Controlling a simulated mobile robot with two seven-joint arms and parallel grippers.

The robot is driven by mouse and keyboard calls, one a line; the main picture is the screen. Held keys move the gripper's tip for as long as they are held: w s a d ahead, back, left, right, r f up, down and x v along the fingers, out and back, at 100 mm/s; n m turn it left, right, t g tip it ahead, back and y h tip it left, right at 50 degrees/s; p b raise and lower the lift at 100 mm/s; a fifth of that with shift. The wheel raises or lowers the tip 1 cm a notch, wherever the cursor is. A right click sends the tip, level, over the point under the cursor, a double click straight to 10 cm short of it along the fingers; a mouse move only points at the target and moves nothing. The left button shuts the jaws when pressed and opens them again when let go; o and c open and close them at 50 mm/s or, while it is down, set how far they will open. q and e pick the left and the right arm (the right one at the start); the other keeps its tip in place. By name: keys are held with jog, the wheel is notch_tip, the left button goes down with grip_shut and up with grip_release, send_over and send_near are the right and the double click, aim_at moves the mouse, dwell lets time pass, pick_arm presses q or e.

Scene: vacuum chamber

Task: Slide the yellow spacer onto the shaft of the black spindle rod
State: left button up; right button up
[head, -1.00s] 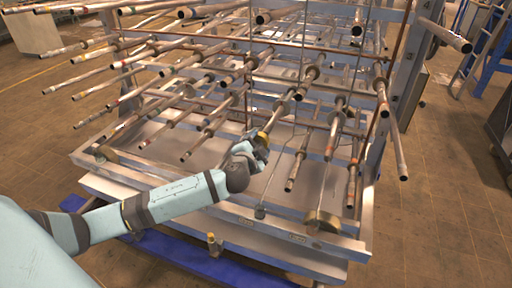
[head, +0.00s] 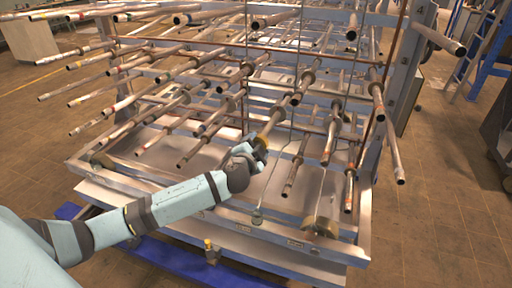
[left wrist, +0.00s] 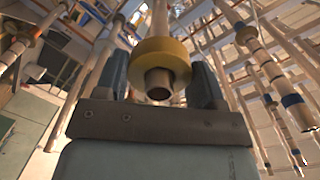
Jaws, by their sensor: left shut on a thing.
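The yellow spacer (head: 263,138) is a thick ring at the tip of my left gripper (head: 257,147). In the left wrist view the spacer (left wrist: 152,57) sits between the two fingers of the left gripper (left wrist: 161,72), which is shut on it. A grey-brown rod (head: 275,121) passes through the spacer, and its hollow end (left wrist: 158,86) sticks out toward my palm. So the spacer is around the rod near its free end. The rod looks grey-brown rather than black, so I cannot tell whether it is the black spindle rod. My right gripper is not in view.
A metal rack (head: 395,75) carries several similar rods pointing toward me, with rods close on both sides of my gripper. Thin hanging cords (head: 300,60) run down among them. A metal tray base (head: 190,205) lies below. The tiled floor at right is clear.

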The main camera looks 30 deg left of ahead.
pick_arm(q)
jog(key=shift+b+x, duration=0.3)
jog(key=shift+x, duration=0.95)
jog(key=o, duration=1)
jog(key=shift+b+v, duration=0.7)
jog(key=shift+v, duration=6.15)
jog(key=shift+s, duration=0.1)
